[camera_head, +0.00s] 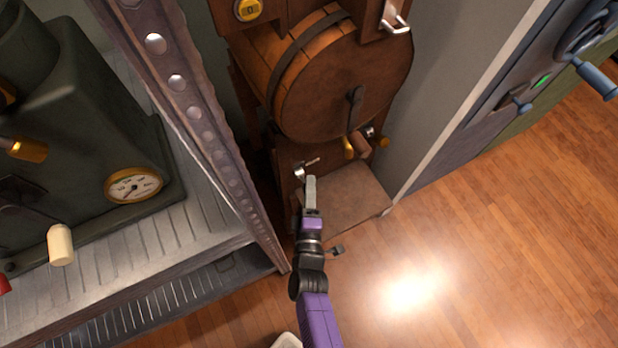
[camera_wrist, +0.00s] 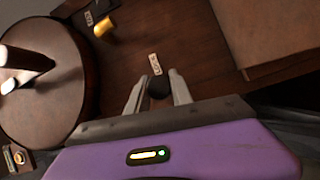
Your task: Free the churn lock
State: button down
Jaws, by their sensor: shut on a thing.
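The wooden churn barrel (camera_head: 345,75) has a dark band and a crank (camera_head: 354,105) on its round face. In the wrist view the barrel face (camera_wrist: 45,85) is at the left. My gripper (camera_head: 311,180) is low at the churn's front panel, left of the crank. A yellow knob (camera_wrist: 104,27) beside another label is farther off. I cannot tell which part is the lock, and the labels are unreadable.
A wooden ledge (camera_head: 350,203) juts out at the churn's foot. A metal shelf (camera_head: 205,235) with a green machine (camera_head: 75,130) and gauge stands at the left, close to my arm. A grey cabinet with blue handles (camera_head: 597,80) is at the right. The floor at lower right is clear.

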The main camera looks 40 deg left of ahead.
jog(key=shift+a+r+n+g+h+p, duration=0.1)
jog(key=shift+r+n+g+h+p, duration=0.75)
jog(key=shift+p, duration=3.8)
jog(key=r+g+h+p, duration=0.1)
jog(key=p, duration=0.3)
jog(key=shift+a+g+h, duration=0.1)
jog(key=shift+g+h, duration=0.15)
jog(key=shift+a+n+g+h+p, duration=0.15)
jog(key=shift+n+g+h+p, duration=0.25)
jog(key=shift+p, duration=0.95)
jog(key=c, duration=1.1)
grip_release()
jog(key=shift+w, duration=0.1)
jog(key=shift+s+r+p, duration=0.25)
jog(key=shift+r+p, duration=0.1)
jog(key=shift+p, duration=0.15)
jog(key=p+v, duration=0.6)
jog(key=v, duration=0.1)
jog(key=shift+s+f, duration=0.1)
jog(key=shift+f, duration=0.1)
